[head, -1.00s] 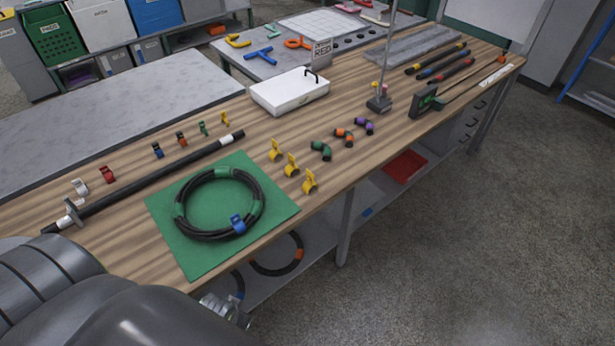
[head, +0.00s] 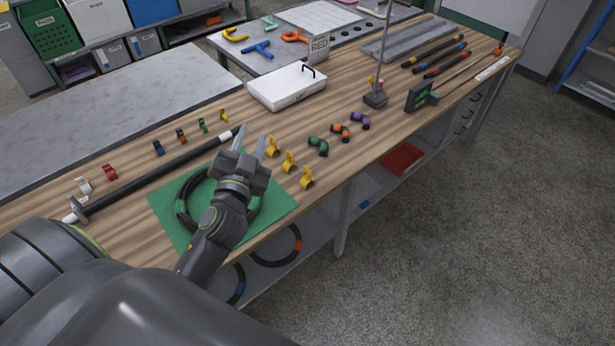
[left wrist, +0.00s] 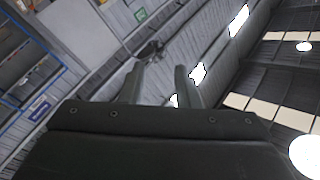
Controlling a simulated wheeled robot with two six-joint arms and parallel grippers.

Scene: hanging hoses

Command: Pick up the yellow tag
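A small yellow tag (head: 223,115) stands at the far end of a row of coloured tags behind the long black tube (head: 165,172). Three larger yellow clip-like pieces (head: 289,161) stand in a row right of the green mat; I cannot tell which yellow piece the task names. My left gripper (head: 251,137) is open and empty above the green mat (head: 166,211), its fingers between the small yellow tag and the yellow pieces in the picture. In the left wrist view its fingers (left wrist: 159,75) are apart with nothing between them. My right gripper is not in view.
A black hose coil (head: 190,191) lies on the mat, partly hidden by my left arm. A white case (head: 287,88), several coloured elbow pieces (head: 340,132) and a stand with an upright rod (head: 376,100) are farther along the wooden bench.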

